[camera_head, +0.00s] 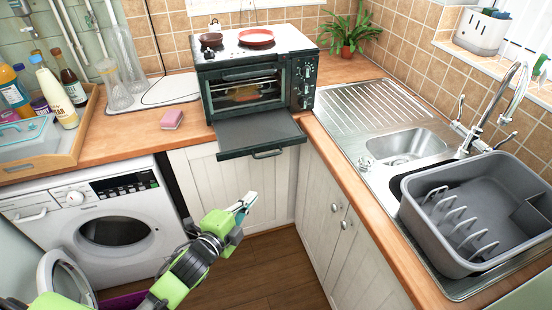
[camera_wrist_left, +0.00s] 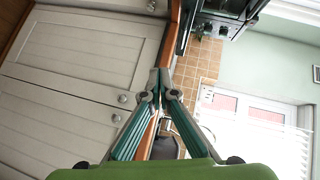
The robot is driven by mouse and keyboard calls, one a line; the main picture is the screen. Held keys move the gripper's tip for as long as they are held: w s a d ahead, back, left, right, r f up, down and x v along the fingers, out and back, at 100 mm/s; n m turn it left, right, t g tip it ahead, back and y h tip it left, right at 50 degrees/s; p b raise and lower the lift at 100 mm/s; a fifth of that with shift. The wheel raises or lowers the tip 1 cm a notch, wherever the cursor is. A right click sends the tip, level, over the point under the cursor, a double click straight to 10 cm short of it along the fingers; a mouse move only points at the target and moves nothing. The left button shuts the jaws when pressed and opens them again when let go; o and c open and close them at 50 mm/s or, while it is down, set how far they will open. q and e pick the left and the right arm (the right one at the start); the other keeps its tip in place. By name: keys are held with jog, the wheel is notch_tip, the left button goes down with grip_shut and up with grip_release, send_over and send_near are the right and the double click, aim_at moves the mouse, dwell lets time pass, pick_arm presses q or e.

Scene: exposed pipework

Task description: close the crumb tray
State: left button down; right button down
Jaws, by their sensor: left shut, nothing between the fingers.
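The crumb tray (camera_head: 256,134) is a dark flat tray pulled out from under the toaster oven (camera_head: 255,85). It juts past the front edge of the wooden counter, with a handle on its front face. My left gripper (camera_head: 248,199) is shut and empty, below and in front of the tray, apart from it. In the left wrist view the closed fingertips (camera_wrist_left: 160,80) meet in front of the cabinet doors and counter edge, and part of the dark oven (camera_wrist_left: 222,14) shows at the top. My right gripper is not in view.
A red plate (camera_head: 256,37) and a small dark dish lie on the oven. A pink sponge (camera_head: 171,118) lies left of it. The sink (camera_head: 405,145) and grey dish rack (camera_head: 480,215) are at right. The washing machine (camera_head: 105,225) has its door open. Floor space lies below the gripper.

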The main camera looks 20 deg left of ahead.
pick_arm(q)
notch_tip(320, 180, up, 4)
jog(key=d+m, duration=0.1)
jog(key=p, duration=0.2)
send_near(273, 155)
jog(key=w+d, duration=0.3)
jog(key=shift+w+a+f+t+h+p, duration=0.15)
jog(key=shift+w+a+f+p, duration=0.15)
jog(key=shift+w+a+f, duration=0.25)
jog(key=shift+w+a+f+t+h+p, duration=0.15)
jog(key=shift+w+a+f+p, duration=0.2)
jog(key=shift+w, duration=0.35)
jog(key=shift+a+r, duration=0.1)
